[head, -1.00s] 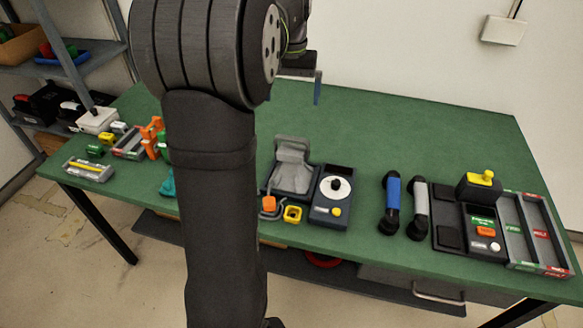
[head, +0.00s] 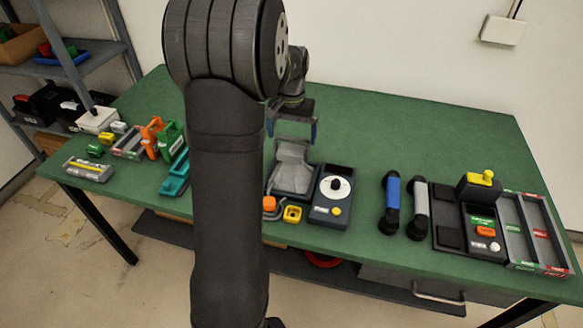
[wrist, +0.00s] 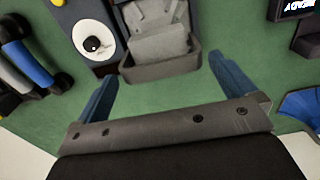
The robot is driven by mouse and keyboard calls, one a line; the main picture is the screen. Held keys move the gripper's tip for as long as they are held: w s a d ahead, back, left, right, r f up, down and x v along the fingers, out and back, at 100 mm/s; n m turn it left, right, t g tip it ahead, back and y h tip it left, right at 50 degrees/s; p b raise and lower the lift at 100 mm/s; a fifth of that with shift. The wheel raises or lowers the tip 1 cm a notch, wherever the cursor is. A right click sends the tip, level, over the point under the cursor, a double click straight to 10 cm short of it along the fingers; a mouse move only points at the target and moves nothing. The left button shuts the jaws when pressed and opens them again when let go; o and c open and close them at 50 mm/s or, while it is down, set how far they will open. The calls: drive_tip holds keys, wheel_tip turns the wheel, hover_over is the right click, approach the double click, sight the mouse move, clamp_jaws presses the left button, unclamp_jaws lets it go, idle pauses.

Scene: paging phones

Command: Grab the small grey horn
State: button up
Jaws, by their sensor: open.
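My gripper (head: 292,129) is open and empty, with blue fingers pointing down above the table behind the middle devices. In the wrist view my gripper (wrist: 162,70) has its fingers spread, with green tabletop and the edge of a dark tray between them. A grey angular piece (head: 292,165) sits in that tray, just in front of the gripper; it also shows in the wrist view (wrist: 158,40). A small light-grey piece (head: 118,127) lies at the far left beside a yellow one (head: 106,139) and a green one (head: 95,151). I cannot tell which grey piece is the horn.
Blue (head: 391,204) and grey (head: 418,208) handsets lie further right. Teal (head: 175,175) and orange (head: 152,138) things stand left. The table's back is clear.

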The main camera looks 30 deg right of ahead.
sight(291, 159)
wheel_tip(291, 159, down, 5)
drive_tip(key=shift+r, duration=0.1)
drive_tip(key=c, duration=1.3)
